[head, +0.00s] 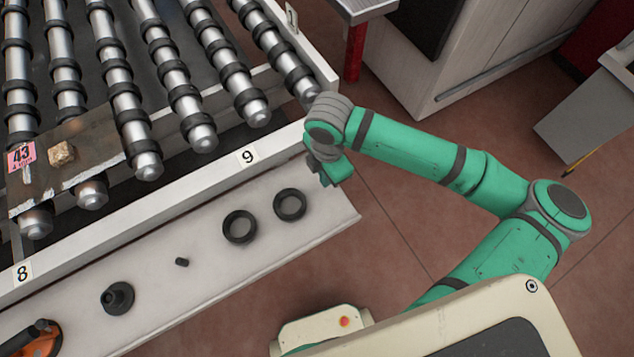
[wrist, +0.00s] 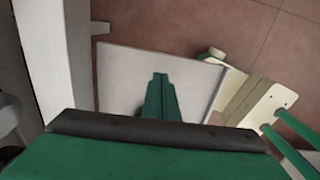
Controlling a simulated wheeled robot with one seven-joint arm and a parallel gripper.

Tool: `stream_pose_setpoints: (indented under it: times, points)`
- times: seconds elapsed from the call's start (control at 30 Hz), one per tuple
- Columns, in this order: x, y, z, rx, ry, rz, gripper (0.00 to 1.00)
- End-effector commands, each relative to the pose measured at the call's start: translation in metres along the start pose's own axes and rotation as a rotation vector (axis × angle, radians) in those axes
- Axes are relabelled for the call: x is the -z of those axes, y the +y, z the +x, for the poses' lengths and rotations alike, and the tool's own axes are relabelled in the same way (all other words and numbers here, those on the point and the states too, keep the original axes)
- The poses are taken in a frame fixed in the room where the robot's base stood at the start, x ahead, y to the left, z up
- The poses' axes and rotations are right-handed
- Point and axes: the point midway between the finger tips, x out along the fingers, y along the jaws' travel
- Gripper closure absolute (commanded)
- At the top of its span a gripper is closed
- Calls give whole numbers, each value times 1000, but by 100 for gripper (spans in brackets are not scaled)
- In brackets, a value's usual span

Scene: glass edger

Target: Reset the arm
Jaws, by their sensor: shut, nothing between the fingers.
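My green arm stretches from the lower right of the head view up to the machine's edge, bent at its elbow. My gripper (head: 326,178) points down near the right end of the pale shelf, beside the label 9. In the wrist view my gripper (wrist: 159,76) shows as green fingers together over the end of the pale shelf (wrist: 122,65). It is shut, with nothing seen between the fingers. In the head view the shelf (head: 200,271) holds two black rings (head: 239,226) (head: 290,205), a small black peg (head: 182,262) and a black flanged part (head: 117,298).
The roller conveyor (head: 174,74) with its white frame edge (head: 170,189) runs along the upper left. A tagged plate (head: 90,160) lies across its rollers. An orange-and-black tool (head: 40,341) lies at lower left. Grey cabinets (head: 450,60) stand at the back. Brown floor (head: 400,235) is open beyond the shelf.

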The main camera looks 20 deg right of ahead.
Motion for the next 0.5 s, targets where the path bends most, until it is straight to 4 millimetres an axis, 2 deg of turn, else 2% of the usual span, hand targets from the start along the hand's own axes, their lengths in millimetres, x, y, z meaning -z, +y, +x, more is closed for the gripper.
stream_pose_setpoints:
  times: [0.1, 0.3, 0.5]
  points:
    - [3, 2, -26, -2, -1, -9, 100]
    - [5, 3, -61, -2, 0, -13, 100]
    - [5, 2, -79, 0, 1, -11, 100]
